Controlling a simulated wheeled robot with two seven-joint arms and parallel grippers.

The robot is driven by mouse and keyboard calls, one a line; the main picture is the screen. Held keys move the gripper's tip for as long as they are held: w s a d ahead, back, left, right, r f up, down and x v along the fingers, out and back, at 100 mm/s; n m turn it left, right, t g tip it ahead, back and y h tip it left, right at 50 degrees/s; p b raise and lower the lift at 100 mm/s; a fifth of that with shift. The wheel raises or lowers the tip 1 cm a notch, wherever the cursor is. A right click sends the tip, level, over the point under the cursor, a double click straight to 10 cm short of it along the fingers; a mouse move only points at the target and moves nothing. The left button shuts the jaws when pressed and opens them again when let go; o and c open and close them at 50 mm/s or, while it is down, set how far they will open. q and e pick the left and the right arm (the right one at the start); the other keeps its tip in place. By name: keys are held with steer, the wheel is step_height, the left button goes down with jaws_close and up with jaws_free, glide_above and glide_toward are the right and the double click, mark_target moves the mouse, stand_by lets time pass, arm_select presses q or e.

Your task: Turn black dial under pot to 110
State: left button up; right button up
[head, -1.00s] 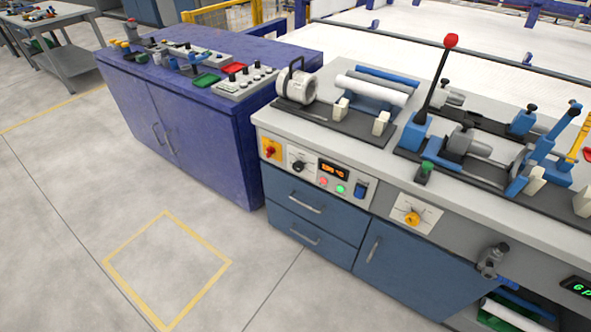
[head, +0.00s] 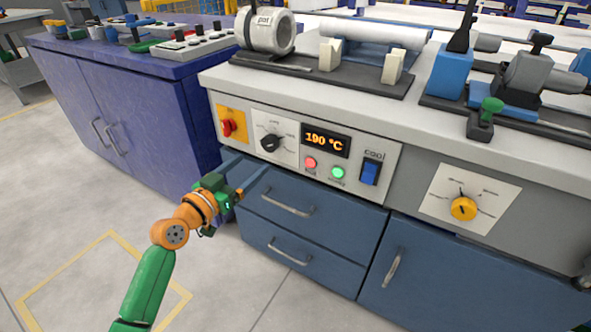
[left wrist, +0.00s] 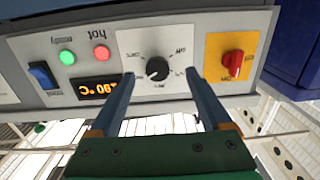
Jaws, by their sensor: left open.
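The black dial (head: 271,142) sits on a white scale plate on the bench's front panel, below the grey-white cylinder marked "pot" (head: 265,32). The orange display (head: 325,141) beside it reads 190 °C. My left gripper (head: 247,167) is open, in front of the panel just below and left of the dial. In the left wrist view the dial (left wrist: 157,68) appears between the two blue fingertips (left wrist: 160,77). No contact with the dial is visible. My right gripper is not in view.
A red switch on a yellow plate (head: 231,125) is left of the dial. Red and green buttons and a blue switch (head: 370,172) are to its right. A yellow dial (head: 463,209) is further right. Drawers with handles (head: 288,206) lie below the panel.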

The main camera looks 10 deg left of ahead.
mark_target(267, 146)
arm_select(q)
steer(key=shift+w+d+r, duration=0.5)
steer(key=shift+w+r, duration=0.3)
steer(key=shift+w, duration=0.1)
steer(key=b+x, duration=0.1)
steer(key=x, duration=0.3)
steer(key=shift+w+d, duration=0.2)
steer(key=shift+w, duration=0.15)
jaws_close()
